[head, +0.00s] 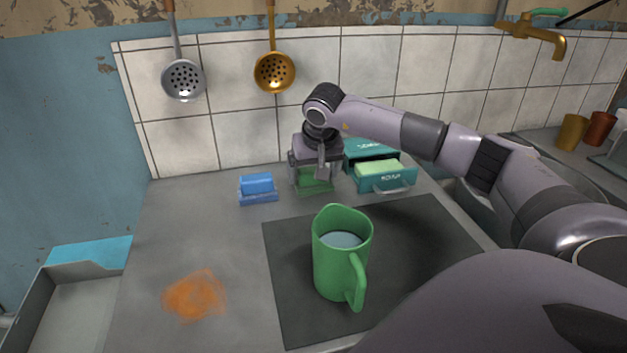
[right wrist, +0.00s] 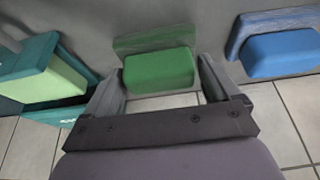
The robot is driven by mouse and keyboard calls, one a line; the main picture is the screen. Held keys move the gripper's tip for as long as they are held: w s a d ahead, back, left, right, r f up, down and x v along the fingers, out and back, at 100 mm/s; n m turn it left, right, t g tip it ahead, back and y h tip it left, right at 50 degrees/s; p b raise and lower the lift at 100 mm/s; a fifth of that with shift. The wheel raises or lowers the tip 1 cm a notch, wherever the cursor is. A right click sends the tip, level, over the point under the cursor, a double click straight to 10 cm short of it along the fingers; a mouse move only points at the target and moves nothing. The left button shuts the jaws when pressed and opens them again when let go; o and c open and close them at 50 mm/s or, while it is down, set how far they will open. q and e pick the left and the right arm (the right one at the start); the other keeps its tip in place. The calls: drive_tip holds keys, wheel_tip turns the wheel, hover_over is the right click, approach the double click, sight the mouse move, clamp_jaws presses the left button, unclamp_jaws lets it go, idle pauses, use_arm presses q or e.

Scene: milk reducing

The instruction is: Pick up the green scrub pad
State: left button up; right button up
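The green scrub pad (right wrist: 160,70) lies on the counter by the tiled wall, with a flat, dull green piece (right wrist: 155,40) along one side of it. In the head view the green pad (head: 314,180) is partly hidden behind my right gripper (head: 313,177). In the right wrist view my right gripper (right wrist: 162,82) is open, with its two fingers apart on either side of the pad. I cannot tell whether the fingers touch it. My left gripper is not in view.
A blue pad (head: 257,183) in a blue holder sits left of the green one. A teal box (head: 372,152) with an open drawer (head: 388,181) holding a pale green block stands to the right. A green jug (head: 341,265) of liquid stands on the dark mat (head: 285,300). An orange stain (head: 195,296) marks the counter.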

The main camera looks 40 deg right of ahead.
sight(313, 168)
use_arm(q)
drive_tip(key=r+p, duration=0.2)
drive_tip(key=p, duration=0.1)
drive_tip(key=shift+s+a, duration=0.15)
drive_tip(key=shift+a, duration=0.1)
use_arm(e)
wheel_tip(313, 168, up, 20)
